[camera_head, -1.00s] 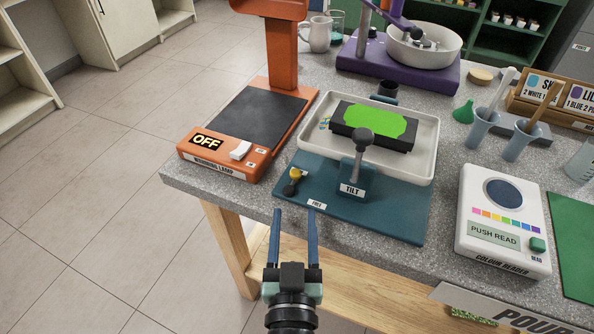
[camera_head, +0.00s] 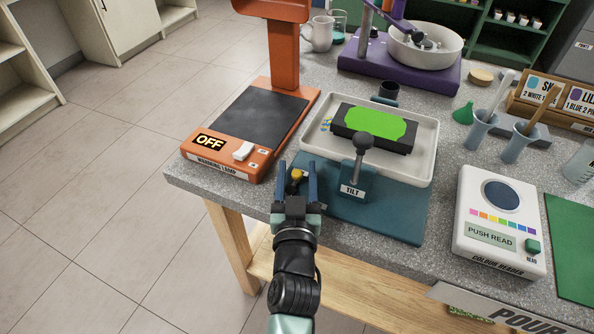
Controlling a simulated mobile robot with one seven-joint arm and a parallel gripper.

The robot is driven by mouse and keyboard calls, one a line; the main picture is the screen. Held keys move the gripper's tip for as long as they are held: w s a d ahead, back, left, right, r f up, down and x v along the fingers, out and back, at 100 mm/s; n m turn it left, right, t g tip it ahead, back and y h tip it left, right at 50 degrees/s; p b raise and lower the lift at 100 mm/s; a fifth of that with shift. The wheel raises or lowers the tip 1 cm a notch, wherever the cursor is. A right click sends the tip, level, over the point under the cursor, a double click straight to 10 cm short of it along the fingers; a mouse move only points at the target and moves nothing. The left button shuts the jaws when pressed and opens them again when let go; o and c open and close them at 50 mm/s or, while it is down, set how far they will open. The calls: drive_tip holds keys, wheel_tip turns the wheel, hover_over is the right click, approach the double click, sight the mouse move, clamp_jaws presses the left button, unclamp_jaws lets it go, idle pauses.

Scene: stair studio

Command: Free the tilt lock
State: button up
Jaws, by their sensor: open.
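The tilt stand is a teal base (camera_head: 390,215) with a white tray (camera_head: 425,160) on it and a grey ball-topped lever (camera_head: 363,145) behind a block marked TILT (camera_head: 352,192). In the tray is a black block with a bright green top (camera_head: 375,122). The small yellow-topped lock knob (camera_head: 297,175) is at the base's left front corner. My gripper (camera_head: 297,168) is open, with its two blue fingers on either side of the knob in this view. Whether they touch it I cannot tell. The FREE label is hidden behind my gripper.
An orange warming lamp (camera_head: 205,150), showing OFF, stands close left of my gripper. A white colour reader (camera_head: 500,220) stands at the right. Pestles in blue cups (camera_head: 480,128) and a purple-based machine (camera_head: 400,72) stand farther back. The table's front edge (camera_head: 400,250) runs below.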

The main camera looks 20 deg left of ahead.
drive_tip(key=shift+c, duration=0.2)
clamp_jaws()
drive_tip(key=shift+w+r+h+p, duration=0.1)
drive_tip(key=shift+r+h+p, duration=0.2)
drive_tip(key=shift+p, duration=0.75)
drive_tip(key=shift+w+m+h+p, duration=0.3)
drive_tip(key=shift+m+p, duration=0.2)
drive_tip(key=shift+p, duration=1.3)
